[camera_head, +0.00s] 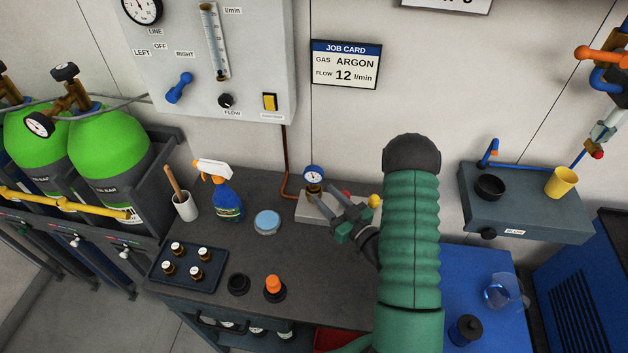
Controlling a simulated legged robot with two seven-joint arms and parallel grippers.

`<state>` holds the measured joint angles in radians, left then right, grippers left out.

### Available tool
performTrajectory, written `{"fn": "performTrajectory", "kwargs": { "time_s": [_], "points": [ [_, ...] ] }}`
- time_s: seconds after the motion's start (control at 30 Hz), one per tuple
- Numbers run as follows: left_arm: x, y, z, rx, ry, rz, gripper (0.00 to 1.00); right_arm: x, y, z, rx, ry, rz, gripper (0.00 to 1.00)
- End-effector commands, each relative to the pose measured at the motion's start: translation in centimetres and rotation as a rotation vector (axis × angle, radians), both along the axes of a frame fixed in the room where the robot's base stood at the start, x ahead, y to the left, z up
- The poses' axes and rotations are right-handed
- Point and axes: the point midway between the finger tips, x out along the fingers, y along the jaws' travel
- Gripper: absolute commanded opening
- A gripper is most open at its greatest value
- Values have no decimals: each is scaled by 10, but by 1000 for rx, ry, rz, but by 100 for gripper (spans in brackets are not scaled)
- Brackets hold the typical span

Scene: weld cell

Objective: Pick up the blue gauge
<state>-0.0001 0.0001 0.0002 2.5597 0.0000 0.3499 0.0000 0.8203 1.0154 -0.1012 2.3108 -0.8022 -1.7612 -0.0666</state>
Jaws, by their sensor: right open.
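The blue gauge (313,175) has a round white dial with a blue rim and a brass stem. It stands upright on a pale grey block (308,208) near the back of the dark workbench. My right gripper (320,196) is open, with its two fingers spread and pointing at the gauge's lower part from the front right. I cannot tell whether the fingers touch the stem. The gripper covers part of the block. My left gripper is not in view.
A black ring (238,284) and an orange-topped part (273,287) sit in front. A yellow knob (375,201) is right of the gripper.

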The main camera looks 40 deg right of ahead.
Motion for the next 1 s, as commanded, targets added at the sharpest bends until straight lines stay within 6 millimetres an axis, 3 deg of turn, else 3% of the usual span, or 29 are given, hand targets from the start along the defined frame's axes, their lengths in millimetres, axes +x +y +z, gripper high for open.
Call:
{"fn": "performTrajectory", "kwargs": {
  "time_s": [0.4,0.67,0.9,1.0],
  "points": [
    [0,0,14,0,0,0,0,59,-9,3,-1,0,1,41],
    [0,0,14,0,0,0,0,62,-11,1,1,1,0,40],
    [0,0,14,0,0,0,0,62,-11,1,0,1,0,8],
    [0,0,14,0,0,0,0,62,-10,2,0,1,0,0]
  ]
}}
